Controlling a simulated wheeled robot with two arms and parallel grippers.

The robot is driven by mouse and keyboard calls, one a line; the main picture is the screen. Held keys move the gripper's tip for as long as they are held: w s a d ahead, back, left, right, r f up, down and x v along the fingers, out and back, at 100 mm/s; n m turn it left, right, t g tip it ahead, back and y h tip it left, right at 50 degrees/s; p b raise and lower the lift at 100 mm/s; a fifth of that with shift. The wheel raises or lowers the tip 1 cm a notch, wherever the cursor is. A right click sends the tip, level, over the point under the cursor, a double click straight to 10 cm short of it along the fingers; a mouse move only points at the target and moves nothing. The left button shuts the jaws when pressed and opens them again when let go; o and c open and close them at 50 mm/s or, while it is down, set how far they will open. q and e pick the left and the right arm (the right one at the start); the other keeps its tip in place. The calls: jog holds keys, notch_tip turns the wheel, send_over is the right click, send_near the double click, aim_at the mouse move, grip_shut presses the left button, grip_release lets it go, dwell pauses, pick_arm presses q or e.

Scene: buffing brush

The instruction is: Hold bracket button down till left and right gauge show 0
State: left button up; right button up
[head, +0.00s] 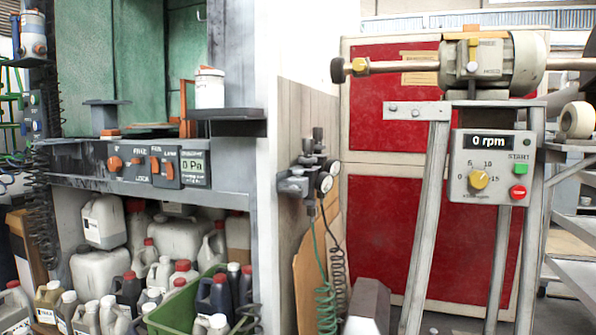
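A grey bracket (293,184) is fixed to the side wall of the booth at mid-height. Two small round gauges sit on its right side. The lower, nearer gauge (325,183) and the upper gauge (333,167) are angled, and their readings are too small to tell. Dark knob-like fittings (318,134) stand on top of the bracket. I cannot tell which part is the button. A green coiled hose (325,300) and a dark coiled hose (338,265) hang below. Neither of my grippers is in view.
A buffing machine (492,62) stands at right on slanted legs, with a control box (487,165) reading 0 rpm. The booth panel display (194,168) reads 0 Pa. Jugs and a green crate (190,308) fill the lower left. A grey block (368,305) stands below the bracket.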

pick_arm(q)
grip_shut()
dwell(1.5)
